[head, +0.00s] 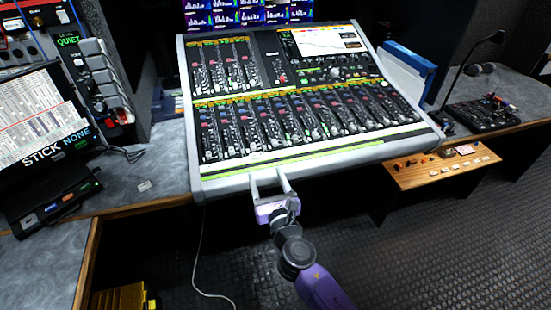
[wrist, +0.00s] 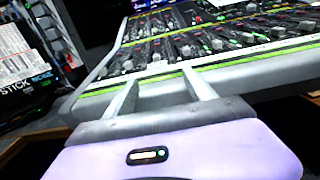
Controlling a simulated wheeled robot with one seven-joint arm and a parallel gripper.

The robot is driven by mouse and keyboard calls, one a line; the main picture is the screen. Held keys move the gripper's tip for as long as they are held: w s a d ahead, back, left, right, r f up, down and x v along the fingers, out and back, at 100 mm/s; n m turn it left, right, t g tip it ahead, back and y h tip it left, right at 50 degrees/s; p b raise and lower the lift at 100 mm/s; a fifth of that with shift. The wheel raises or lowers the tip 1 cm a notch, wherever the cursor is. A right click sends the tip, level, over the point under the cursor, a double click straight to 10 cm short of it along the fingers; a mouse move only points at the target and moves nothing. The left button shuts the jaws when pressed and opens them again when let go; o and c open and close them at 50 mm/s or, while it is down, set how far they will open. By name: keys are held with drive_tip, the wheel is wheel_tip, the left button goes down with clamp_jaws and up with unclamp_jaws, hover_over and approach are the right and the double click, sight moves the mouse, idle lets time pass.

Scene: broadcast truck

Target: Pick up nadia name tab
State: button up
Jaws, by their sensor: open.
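No name reading "Nadia" is legible in either view, so I cannot tell which thing is the nadia name tab. A small pale tab (head: 144,185) lies on the grey desk left of the mixing console. Another pale strip (head: 257,155) shows on the console's front edge, above my gripper. My gripper (head: 268,178) is open and empty, with its two fingers pointing at the console's front edge. In the wrist view my gripper (wrist: 160,82) has its fingers apart, with the console behind them and nothing between them.
The mixing console (head: 320,163) fills the middle. A wooden panel (head: 420,178) with several small pale pieces is at the right. A screen unit (head: 40,120) stands on the desk (head: 165,170) at left. A microphone base (head: 485,115) is at far right. Dark floor is open at lower right.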

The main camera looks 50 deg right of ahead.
sight(256, 154)
drive_tip(key=x, duration=0.2)
drive_tip(key=shift+w+d+r, duration=0.1)
drive_tip(key=shift+w+d, duration=0.1)
drive_tip(key=shift+d, duration=0.05)
drive_tip(key=shift+w+a+x, duration=0.1)
drive_tip(key=shift+a+x, duration=0.1)
drive_tip(key=shift+x, duration=1.1)
drive_tip(key=shift+w+a+x, duration=0.15)
drive_tip(key=shift+x, duration=1.15)
clamp_jaws()
drive_tip(key=shift+r, duration=0.1)
